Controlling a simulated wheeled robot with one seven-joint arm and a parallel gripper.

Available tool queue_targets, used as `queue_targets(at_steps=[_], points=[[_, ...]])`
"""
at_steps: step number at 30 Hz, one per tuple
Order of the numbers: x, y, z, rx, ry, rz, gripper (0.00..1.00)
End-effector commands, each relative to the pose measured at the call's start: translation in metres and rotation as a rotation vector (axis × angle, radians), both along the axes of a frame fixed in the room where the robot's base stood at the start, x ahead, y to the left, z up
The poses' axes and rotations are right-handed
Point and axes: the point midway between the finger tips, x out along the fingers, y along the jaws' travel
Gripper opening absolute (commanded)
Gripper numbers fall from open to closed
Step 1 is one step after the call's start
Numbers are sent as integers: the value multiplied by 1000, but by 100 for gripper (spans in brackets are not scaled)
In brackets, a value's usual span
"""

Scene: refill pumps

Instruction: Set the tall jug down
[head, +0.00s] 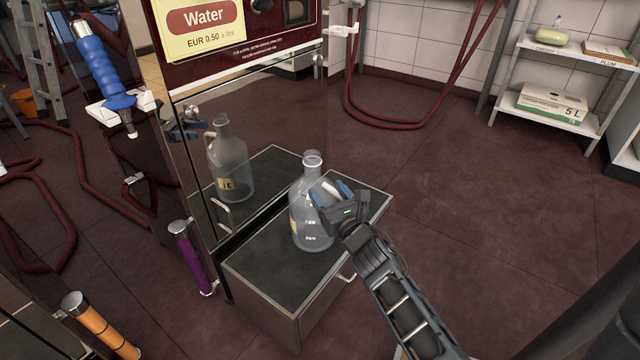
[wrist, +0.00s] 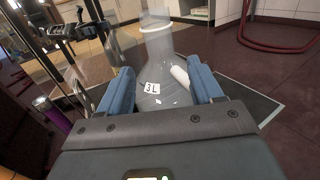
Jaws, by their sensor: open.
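The tall jug (head: 312,232) is clear, with a narrow neck, a white rim and a pale handle (head: 331,189). It stands upright on the dark top of the low metal drawer unit (head: 262,262) in front of the water machine. In the wrist view the jug (wrist: 155,52) carries a "3 L" label, and its handle (wrist: 180,76) shows between my blue fingers. My gripper (head: 332,192) is open, with one finger on each side of the handle. I cannot tell whether a finger touches it. The jug's base looks to rest on the top.
The water machine's glossy front (head: 270,110) mirrors the jug. A blue-handled nozzle (head: 108,75) hangs at left. A shelf (head: 548,115) is at far right. The floor right of the drawer unit is clear.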

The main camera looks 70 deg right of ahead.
Motion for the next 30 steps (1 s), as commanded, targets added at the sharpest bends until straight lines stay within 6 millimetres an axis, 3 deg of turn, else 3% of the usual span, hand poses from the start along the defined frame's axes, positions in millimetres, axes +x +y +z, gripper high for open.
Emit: queue_targets(at_steps=[6,14,17,20,23,27,30], points=[[-24,21,-1,0,1,-2,65],[-30,29,0,3,-3,2,65],[-31,43,-3,58,-41,23,65],[-35,78,-6,215,-149,75,65],[-45,129,-6,472,-308,144,65],[-70,199,1,905,-529,218,65],[-92,241,11,1230,-664,236,65]])
